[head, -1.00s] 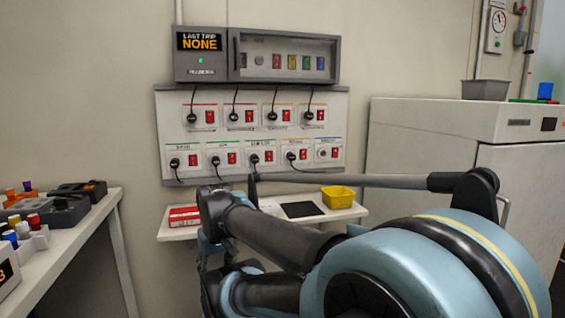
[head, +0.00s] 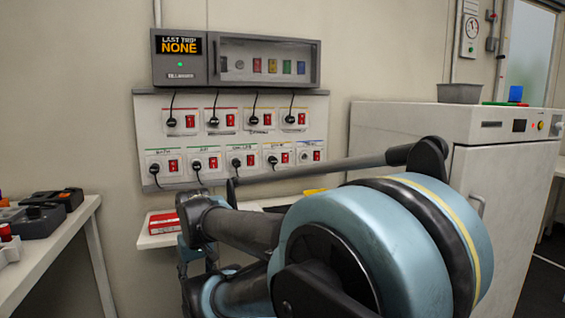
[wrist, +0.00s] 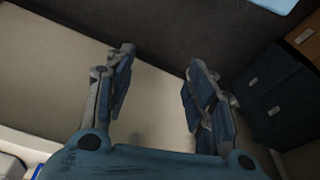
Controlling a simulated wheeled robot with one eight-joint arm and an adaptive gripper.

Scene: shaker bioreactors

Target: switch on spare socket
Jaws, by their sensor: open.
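A white socket panel (head: 236,138) hangs on the wall in the head view, with two rows of sockets and red switches. The far right socket of the lower row (head: 310,151) has no plug or cable; it appears to be the spare one. Its red switch (head: 317,155) is small, and I cannot tell its position. The other sockets have black plugs in them. My gripper (wrist: 160,62) is open and empty in the wrist view, over a pale surface. The socket panel does not show there.
A grey box (head: 236,60) with a "LAST TRIP NONE" display is above the panel. A small shelf (head: 158,239) below bears a red box (head: 163,222). A bench (head: 60,238) stands left, a white cabinet (head: 400,130) right. My arm crosses the area before the shelf.

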